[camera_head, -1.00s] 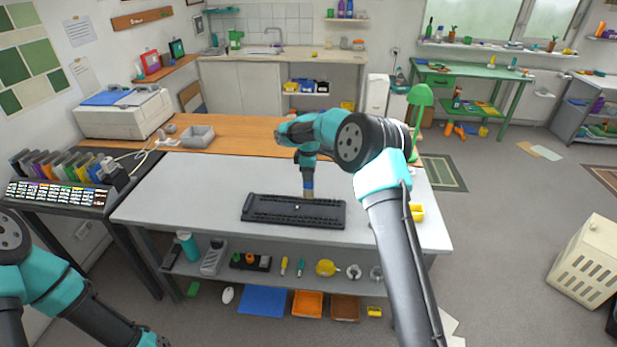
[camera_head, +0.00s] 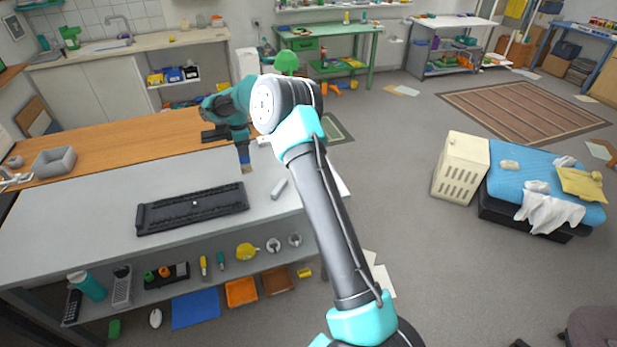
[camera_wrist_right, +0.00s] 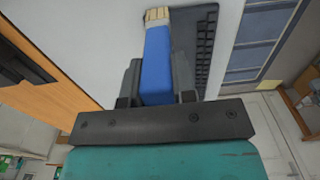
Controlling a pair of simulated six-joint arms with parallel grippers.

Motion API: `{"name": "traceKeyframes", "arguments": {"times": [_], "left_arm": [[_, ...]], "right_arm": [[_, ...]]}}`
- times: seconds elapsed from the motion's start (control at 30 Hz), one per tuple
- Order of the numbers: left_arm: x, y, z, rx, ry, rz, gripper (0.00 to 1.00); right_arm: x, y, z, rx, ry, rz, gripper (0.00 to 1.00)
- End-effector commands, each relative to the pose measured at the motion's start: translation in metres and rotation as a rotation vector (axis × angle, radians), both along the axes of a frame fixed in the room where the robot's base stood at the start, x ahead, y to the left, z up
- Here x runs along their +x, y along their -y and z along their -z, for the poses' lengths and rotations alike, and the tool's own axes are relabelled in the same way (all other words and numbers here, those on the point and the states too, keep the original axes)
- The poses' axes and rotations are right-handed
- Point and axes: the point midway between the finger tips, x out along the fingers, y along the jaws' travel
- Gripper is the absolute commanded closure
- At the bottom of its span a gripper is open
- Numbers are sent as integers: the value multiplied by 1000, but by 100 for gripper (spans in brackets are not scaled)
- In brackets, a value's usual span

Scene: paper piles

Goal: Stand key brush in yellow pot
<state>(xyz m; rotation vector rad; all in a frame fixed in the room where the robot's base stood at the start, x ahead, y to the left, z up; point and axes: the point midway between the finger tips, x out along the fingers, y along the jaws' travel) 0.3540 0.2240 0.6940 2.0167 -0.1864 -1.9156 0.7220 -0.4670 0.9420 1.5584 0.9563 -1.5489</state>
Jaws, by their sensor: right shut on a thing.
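The key brush (camera_wrist_right: 157,60) has a blue handle and a pale bristle end. My right gripper (camera_head: 242,153) is shut on its handle, with a dark finger on each side in the right wrist view (camera_wrist_right: 158,88). In the head view the brush (camera_head: 246,168) points down, bristles lowest, near the far right corner of the black keyboard (camera_head: 193,208). Whether it touches anything is unclear. My left gripper is out of view.
A grey tray (camera_head: 54,161) stands at the left on the wooden top. The lower shelf holds a yellow round item (camera_head: 246,252) and tools. White table left of the keyboard is clear.

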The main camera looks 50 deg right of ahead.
Motion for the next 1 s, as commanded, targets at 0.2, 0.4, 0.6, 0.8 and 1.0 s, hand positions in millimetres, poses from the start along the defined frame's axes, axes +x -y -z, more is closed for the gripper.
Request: {"name": "traceKeyframes", "arguments": {"times": [0.2, 0.4, 0.6, 0.8, 1.0], "left_arm": [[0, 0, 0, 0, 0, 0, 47], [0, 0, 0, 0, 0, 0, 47], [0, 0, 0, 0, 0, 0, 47], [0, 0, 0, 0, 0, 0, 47], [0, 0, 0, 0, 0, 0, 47]], "right_arm": [[-41, 87, -5, 0, 2, 7, 99], [-85, 157, -11, -5, 2, 7, 99], [-118, 201, -15, -11, 1, 3, 99], [-127, 212, -17, -12, 2, -1, 99], [-126, 211, -17, -12, 2, -1, 99]]}}
